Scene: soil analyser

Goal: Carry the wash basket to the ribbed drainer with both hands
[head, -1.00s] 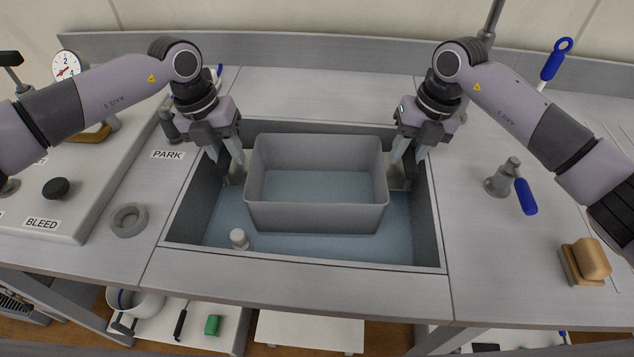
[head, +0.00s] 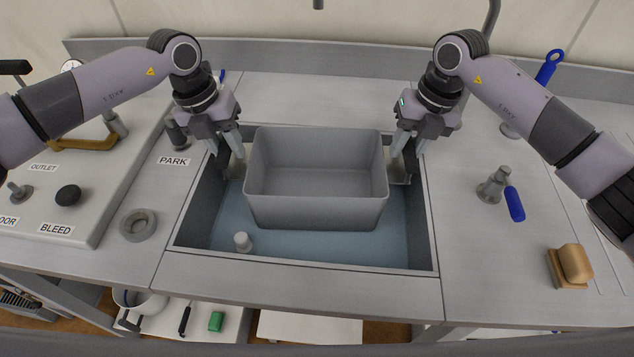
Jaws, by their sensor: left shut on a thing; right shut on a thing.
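The wash basket (head: 316,211) is a grey open tub in the middle of the sink (head: 300,258), level, with its floor showing grey and dry-looking. My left gripper (head: 237,168) is shut at the basket's left side and my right gripper (head: 397,168) at its right side; both seem to hold side grips that are partly hidden by the fingers. The basket appears raised above the blue water (head: 340,245). I cannot clearly make out the ribbed drainer; only faint lines show on the far right of the worktop.
A small pale plug-like knob (head: 242,242) stands in the sink's front left. On the right worktop are a metal tap fitting (head: 492,186) with a blue lever (head: 515,204) and a wooden brush (head: 574,265). A grey ring (head: 138,224) and a panel with knobs (head: 68,196) lie left.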

